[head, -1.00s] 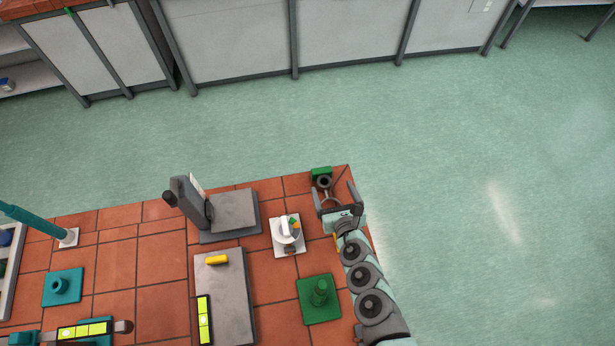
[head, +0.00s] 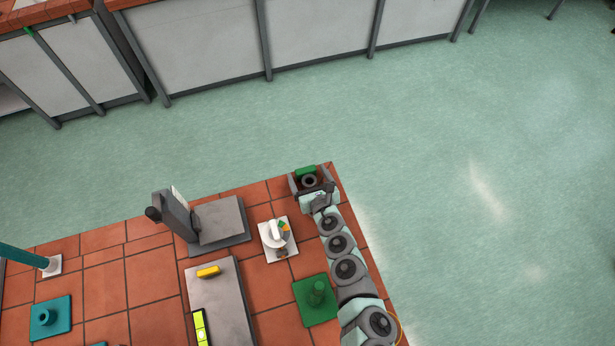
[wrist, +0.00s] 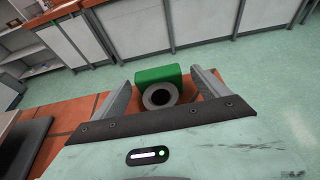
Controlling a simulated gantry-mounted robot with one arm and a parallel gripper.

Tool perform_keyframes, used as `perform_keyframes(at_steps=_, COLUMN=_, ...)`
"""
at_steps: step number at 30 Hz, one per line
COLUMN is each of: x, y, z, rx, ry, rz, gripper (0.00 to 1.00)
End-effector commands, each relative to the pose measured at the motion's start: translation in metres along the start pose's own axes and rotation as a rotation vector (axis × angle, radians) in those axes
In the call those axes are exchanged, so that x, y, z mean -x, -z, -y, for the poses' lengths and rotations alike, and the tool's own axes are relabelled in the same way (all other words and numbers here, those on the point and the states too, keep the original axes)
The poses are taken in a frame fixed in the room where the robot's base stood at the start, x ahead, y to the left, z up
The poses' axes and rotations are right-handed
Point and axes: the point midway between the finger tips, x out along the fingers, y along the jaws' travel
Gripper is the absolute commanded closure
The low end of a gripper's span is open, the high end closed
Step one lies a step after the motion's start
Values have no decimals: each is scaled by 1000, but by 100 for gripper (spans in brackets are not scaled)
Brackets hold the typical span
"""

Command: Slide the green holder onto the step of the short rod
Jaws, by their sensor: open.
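The green holder (head: 306,171), a green block with a dark grey ring, stands at the far right corner of the tiled bench. In the wrist view the holder (wrist: 158,76) lies between my two fingers, its ring facing the palm. My gripper (head: 310,183) is open, one finger on each side of the holder, with gaps showing beside it in the wrist view (wrist: 161,78). A short green stepped rod (head: 317,291) stands upright on a green square base (head: 312,312), left of my arm. A low teal post (head: 43,317) on a teal plate stands at far left.
A white plate with a dial-like object (head: 275,238) lies between the holder and a grey device with a flat plate (head: 218,223). A grey slab (head: 225,300) carries a yellow piece. A tall teal rod (head: 22,255) leans in at left. The bench edge is close to the holder.

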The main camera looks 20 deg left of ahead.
Motion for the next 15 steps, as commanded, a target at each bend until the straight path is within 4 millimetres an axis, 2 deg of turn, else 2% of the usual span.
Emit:
perform_keyframes(at_steps=8, x=-2, y=0, z=-1, rx=0, ry=-1, rz=0, gripper=15)
perform_keyframes(at_steps=15, x=-2, y=0, z=-1, rx=0, ry=-2, rz=0, gripper=34)
